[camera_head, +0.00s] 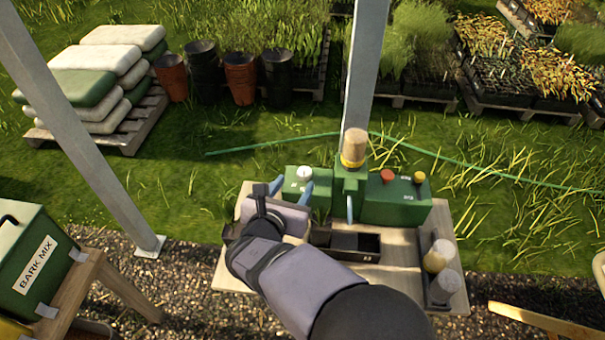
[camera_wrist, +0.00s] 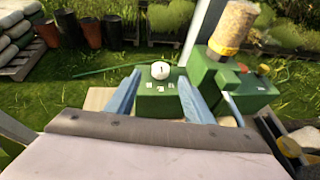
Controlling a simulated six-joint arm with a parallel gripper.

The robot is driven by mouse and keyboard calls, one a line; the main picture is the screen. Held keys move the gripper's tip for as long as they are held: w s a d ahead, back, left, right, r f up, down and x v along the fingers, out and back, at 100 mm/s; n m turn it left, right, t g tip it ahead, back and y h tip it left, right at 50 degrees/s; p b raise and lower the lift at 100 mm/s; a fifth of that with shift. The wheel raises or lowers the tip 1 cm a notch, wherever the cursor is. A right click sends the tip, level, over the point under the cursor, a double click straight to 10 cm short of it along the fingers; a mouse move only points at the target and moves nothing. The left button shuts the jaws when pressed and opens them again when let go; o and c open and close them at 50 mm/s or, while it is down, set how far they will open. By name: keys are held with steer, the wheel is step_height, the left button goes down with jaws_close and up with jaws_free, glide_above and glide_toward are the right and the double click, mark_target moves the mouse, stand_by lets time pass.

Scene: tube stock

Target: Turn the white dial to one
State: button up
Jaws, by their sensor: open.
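The white dial (camera_head: 304,173) sits on top of a green box (camera_head: 318,200) at the left of the green machine. In the wrist view the dial (camera_wrist: 160,70) is a round white knob with a short dark mark, and small white labels show on the box below it. My gripper (camera_head: 291,187) is open, with its two blue fingers apart. In the wrist view the fingers of my gripper (camera_wrist: 160,76) stand to the left and right of the dial, with gaps on both sides. I cannot tell whether the fingertips are level with it. The label numbers are too small to read.
A hopper of pellets (camera_head: 354,148) stands right of the dial on the machine, with a red button (camera_head: 387,176) and a yellow knob (camera_head: 420,177) beyond. A dark tray (camera_head: 345,245) lies in front. Clear jars (camera_head: 446,283) stand at the table's right. A metal post (camera_head: 366,70) rises behind.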

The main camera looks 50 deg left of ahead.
mark_target(305, 171)
steer(key=shift+p+x, duration=1.1)
steer(key=shift+x, duration=2.6)
steer(key=shift+d, duration=0.1)
steer(key=c, duration=1)
